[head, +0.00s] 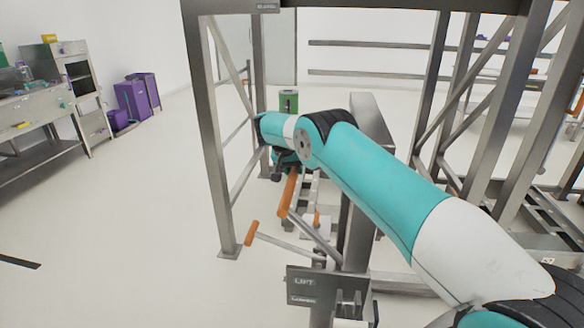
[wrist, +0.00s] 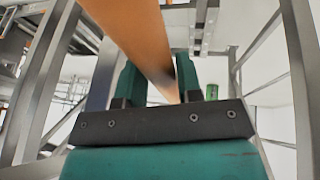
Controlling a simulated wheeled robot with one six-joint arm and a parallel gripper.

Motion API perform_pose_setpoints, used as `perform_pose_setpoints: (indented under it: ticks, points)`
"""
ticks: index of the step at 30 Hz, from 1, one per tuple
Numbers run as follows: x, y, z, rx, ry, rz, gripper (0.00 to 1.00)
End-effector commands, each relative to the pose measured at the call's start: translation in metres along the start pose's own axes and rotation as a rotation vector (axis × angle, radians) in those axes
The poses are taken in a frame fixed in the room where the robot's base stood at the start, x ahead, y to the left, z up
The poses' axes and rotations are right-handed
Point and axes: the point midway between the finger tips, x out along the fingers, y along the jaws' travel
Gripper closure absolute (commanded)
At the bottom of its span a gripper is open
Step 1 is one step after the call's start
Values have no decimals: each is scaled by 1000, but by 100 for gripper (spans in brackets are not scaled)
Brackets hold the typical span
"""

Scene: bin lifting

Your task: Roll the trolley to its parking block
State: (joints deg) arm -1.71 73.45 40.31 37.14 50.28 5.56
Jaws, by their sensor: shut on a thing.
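My gripper (head: 284,163) is at the end of my teal arm, inside a grey steel frame. It is shut on an orange handle (head: 289,192), which slants down to a grey lever. In the wrist view the handle (wrist: 150,38) passes between the two teal fingers of my gripper (wrist: 158,65). A second orange handle (head: 251,233) on a grey rod sticks out to the lower left, apart from my gripper. I cannot make out for certain which part is the trolley. I cannot identify the parking block either.
The grey frame (head: 209,130) has uprights on both sides of my arm. A green bin (head: 289,101) is beyond my gripper. Purple bins (head: 131,102) and a steel bench (head: 40,105) are at left. Open floor lies left of the frame.

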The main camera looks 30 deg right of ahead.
Motion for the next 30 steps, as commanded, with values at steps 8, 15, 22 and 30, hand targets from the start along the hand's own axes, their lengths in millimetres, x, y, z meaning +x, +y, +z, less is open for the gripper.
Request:
perform_pose_setpoints:
  ticks: [8, 15, 22, 30]
  points:
    - [-9, -19, 0, -28, 30, -33, 53]
    - [-4, -7, -4, -12, 23, -21, 43]
    - [0, -1, -4, -4, 17, -12, 43]
    - [-3, -7, -2, -12, 20, -18, 43]
